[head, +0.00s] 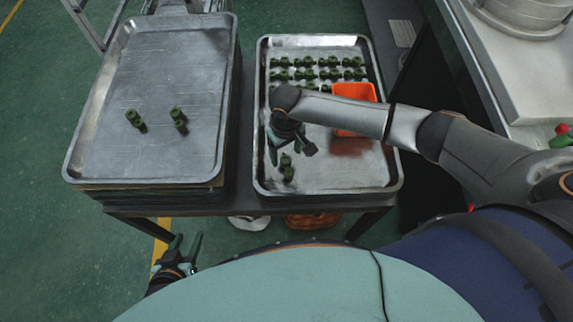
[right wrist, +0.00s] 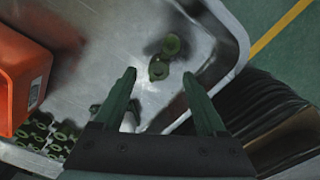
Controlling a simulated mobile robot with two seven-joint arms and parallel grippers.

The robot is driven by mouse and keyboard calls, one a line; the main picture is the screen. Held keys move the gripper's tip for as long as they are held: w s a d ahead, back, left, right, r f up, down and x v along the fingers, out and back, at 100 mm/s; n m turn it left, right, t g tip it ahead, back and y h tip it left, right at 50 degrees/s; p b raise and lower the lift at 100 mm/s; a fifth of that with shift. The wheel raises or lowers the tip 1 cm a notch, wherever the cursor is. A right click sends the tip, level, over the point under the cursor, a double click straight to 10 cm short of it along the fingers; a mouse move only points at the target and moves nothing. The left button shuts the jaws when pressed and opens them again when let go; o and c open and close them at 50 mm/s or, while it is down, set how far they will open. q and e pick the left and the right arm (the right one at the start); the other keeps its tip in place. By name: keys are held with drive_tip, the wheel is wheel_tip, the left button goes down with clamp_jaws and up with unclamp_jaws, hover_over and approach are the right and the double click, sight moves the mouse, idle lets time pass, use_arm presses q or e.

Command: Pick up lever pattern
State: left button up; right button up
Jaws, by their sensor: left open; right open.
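A green lever pattern (head: 287,170) sits alone near the front left corner of the right metal tray (head: 330,182). My right gripper (head: 277,150) is over that tray, just behind this pattern, partly hidden by its own arm. In the right wrist view, my right gripper (right wrist: 160,74) is open and empty, its fingers pointing toward the lone pattern (right wrist: 170,45), which shows just beyond the gap between the fingertips. Several more green patterns (head: 320,68) stand in rows at the back of the tray. My left gripper (head: 180,250) is open and empty, low in front of the table.
The left metal tray (head: 160,70) lies on a stack and holds two green patterns (head: 135,119) (head: 179,119). An orange bin (head: 355,92) is in the right tray, partly behind my right arm. A machine with a pale worktop (head: 500,60) stands to the right.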

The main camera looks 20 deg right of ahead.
sight(286, 161)
wheel_tip(286, 161, down, 4)
drive_tip(key=shift+w+r, duration=0.1)
drive_tip(key=shift+r, duration=0.15)
clamp_jaws()
idle(0.5)
